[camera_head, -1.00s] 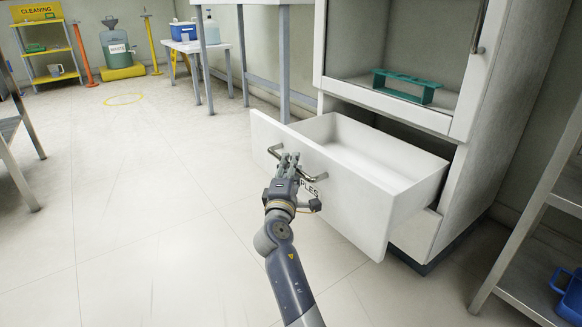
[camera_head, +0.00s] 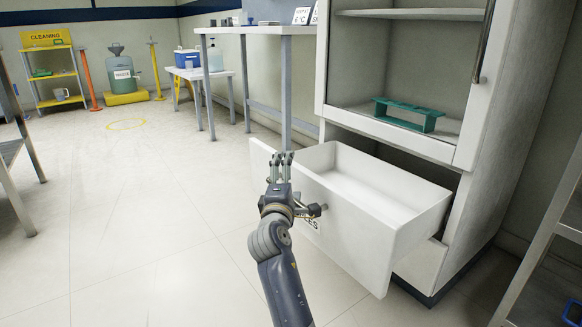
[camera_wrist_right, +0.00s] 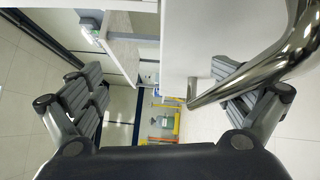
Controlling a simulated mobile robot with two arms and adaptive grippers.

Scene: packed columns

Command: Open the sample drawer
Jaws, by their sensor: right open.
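The white sample drawer (camera_head: 345,238) is pulled out of the cabinet, and its visible inside is empty. Its front label is partly hidden by my right gripper (camera_head: 281,158). The gripper is in front of the drawer front, near its upper left part, with fingers pointing up and away. In the right wrist view, my right gripper (camera_wrist_right: 158,75) is open with its fingers spread. The shiny drawer handle (camera_wrist_right: 255,62) passes close in front of the right-hand fingers and is not clamped. The handle is mostly hidden in the head view. My left gripper is not in view.
A teal rack (camera_head: 407,114) stands in the cabinet (camera_head: 484,110) above the drawer. A metal shelf (camera_head: 540,245) stands at the right. A bench (camera_head: 284,85) is behind the drawer. The floor (camera_head: 140,240) to the left is clear.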

